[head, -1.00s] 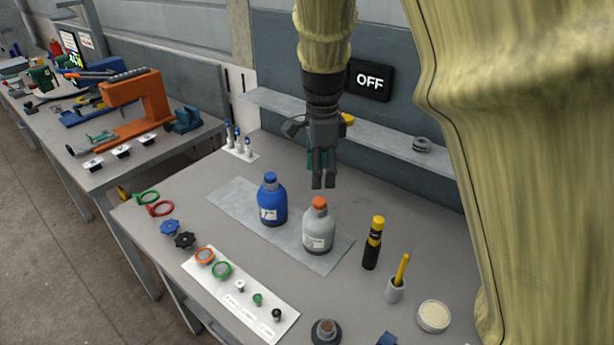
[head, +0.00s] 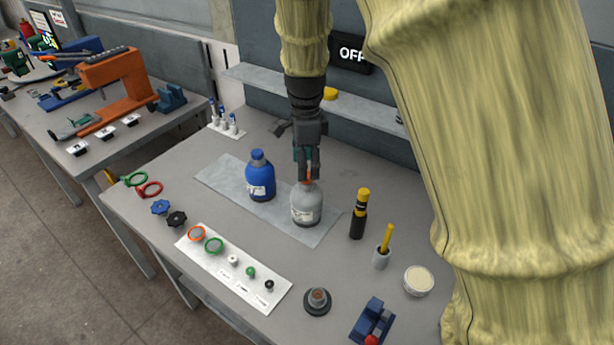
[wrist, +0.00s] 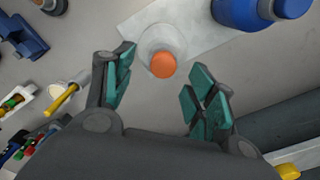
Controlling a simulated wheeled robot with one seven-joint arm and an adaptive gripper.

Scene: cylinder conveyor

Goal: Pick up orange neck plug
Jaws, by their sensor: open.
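The orange neck plug (wrist: 163,65) sits in the top of the grey-white bottle (head: 306,207), which stands upright on a flat grey sheet (head: 225,184). In the wrist view the plug shows whole, between and slightly beyond the teal finger pads of my gripper (wrist: 160,88), which is open with nothing between its fingers. In the head view my gripper (head: 308,176) points down at the bottle's neck and mostly covers the plug. The head view does not show clearly whether the fingers touch the plug.
A blue bottle (head: 260,178) stands close to the left. A black-and-yellow tool (head: 359,213) and a cup with a yellow stick (head: 381,256) stand to the right. A wall shelf (head: 350,104) runs behind. A white board (head: 190,245) with rings and small plugs lies in front.

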